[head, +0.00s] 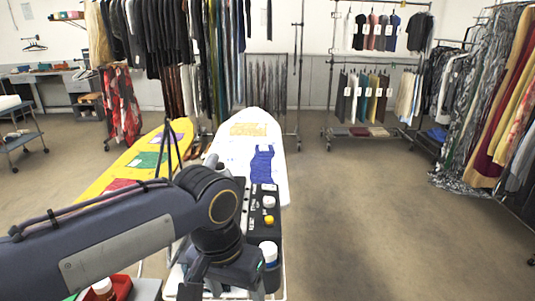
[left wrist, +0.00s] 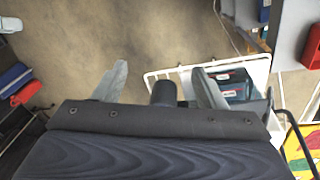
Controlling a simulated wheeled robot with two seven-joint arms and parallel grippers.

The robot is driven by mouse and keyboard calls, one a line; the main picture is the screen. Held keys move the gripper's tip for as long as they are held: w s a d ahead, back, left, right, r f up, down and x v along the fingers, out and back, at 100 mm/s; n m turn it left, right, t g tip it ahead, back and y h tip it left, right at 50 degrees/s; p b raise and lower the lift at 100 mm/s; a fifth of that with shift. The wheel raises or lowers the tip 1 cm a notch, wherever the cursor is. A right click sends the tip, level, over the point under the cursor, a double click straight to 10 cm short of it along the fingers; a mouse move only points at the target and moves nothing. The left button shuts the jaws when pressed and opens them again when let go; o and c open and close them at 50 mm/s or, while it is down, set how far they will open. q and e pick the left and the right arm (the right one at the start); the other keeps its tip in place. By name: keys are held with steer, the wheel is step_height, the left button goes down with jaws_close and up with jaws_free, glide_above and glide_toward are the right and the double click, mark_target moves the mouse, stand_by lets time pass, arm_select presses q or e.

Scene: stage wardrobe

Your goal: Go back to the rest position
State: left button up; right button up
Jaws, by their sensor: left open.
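My left arm comes in from the left in the head view and bends down in front of the white ironing board (head: 222,150). Its gripper end is at the bottom of that view, and its fingertips cannot be made out there. In the left wrist view my left gripper (left wrist: 160,78) is open. My right gripper is in neither view.
A blue garment piece (head: 262,165) lies on the white board. A yellow board (head: 115,178) stands to its left. Clothes racks (head: 375,60) line the back. The floor (head: 380,210) at right is clear.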

arm_select(q)
steer(key=s+a+f+n+t+h, duration=0.1)
steer(key=s+a+f+n+t, duration=0.1)
steer(key=a, duration=0.5)
steer(key=s+a+f+n+t+h, duration=0.1)
steer(key=s+a+f+n+t, duration=0.2)
steer(key=s+a+f, duration=0.3)
steer(key=s+a, duration=0.2)
steer(key=shift+s+a+f+n, duration=0.15)
steer(key=shift+s+f+n, duration=0.2)
steer(key=shift+n, duration=0.05)
